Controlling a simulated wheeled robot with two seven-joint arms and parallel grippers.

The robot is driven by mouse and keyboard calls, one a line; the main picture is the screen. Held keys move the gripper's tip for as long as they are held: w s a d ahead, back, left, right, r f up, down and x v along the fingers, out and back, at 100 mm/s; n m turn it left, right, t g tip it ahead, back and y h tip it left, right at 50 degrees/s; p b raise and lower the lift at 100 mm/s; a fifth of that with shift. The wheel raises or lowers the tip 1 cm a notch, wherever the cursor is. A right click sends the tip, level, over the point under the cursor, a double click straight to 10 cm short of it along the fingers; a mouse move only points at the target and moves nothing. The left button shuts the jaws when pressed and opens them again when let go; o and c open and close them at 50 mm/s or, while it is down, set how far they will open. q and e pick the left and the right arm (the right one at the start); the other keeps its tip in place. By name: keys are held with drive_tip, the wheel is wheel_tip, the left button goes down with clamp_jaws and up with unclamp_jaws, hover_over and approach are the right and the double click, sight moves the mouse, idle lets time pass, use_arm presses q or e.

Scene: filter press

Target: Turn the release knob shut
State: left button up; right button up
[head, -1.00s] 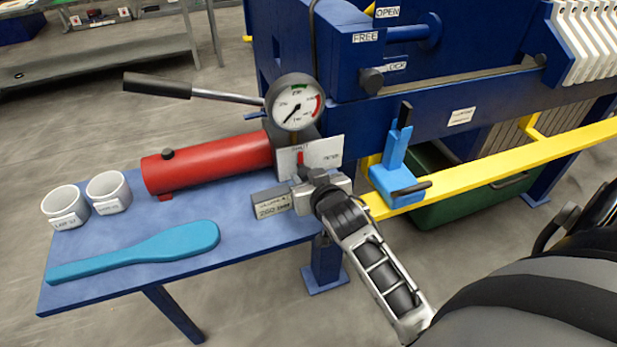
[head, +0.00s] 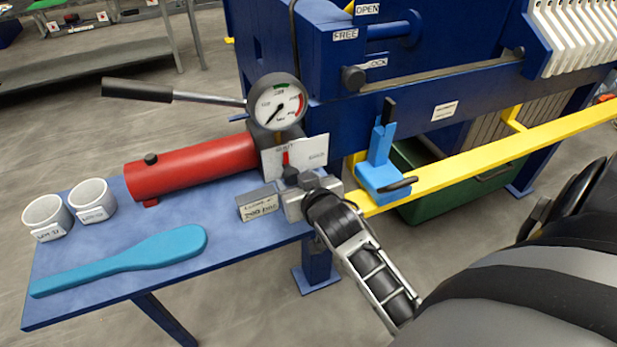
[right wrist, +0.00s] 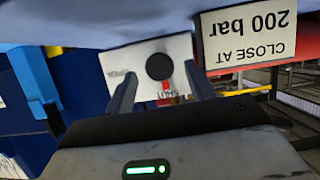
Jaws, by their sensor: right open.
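The release knob (right wrist: 160,67) is a round black knob on a white plate (right wrist: 118,64) with a red mark beside it; this wrist view is upside down. In the head view the white plate (head: 313,152) with a red mark stands below the pressure gauge (head: 276,107), at the end of the red pump cylinder (head: 190,167). My right gripper (head: 299,183) is at the front of the plate and hides part of the knob area. In the right wrist view its two fingers are apart, one on each side of the knob; I cannot tell whether they touch it. My left gripper is out of view.
A "CLOSE AT 200 bar" sign (right wrist: 248,37) stands close beside the gripper. The blue table (head: 110,235) holds two white cups (head: 93,201) and a blue paddle (head: 130,262). A pump lever (head: 140,90), a blue clamp (head: 381,170) and a yellow rail (head: 480,160) are nearby.

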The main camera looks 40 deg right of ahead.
drive_tip(key=v, duration=0.9)
drive_tip(key=shift+s, duration=0.35)
drive_tip(key=shift+r, duration=0.1)
drive_tip(key=a+f+n+y, duration=0.1)
drive_tip(key=a+f, duration=0.1)
drive_tip(key=s+a+f+n+y, duration=0.1)
drive_tip(key=a+f, duration=0.1)
drive_tip(key=f, duration=0.1)
drive_tip(key=s+a+f+g+y, duration=0.1)
drive_tip(key=a+f, duration=0.1)
drive_tip(key=f, duration=0.1)
drive_tip(key=shift+s+a+f+n, duration=0.1)
drive_tip(key=shift+f+n, duration=0.15)
drive_tip(key=shift+n, duration=0.15)
drive_tip(key=s+a+f+n+g+y, duration=0.2)
drive_tip(key=s+a+f, duration=0.3)
drive_tip(key=f, duration=0.3)
drive_tip(key=shift+s+a+y, duration=0.15)
drive_tip(key=shift+s+y, duration=0.25)
drive_tip(key=shift+s, duration=0.1)
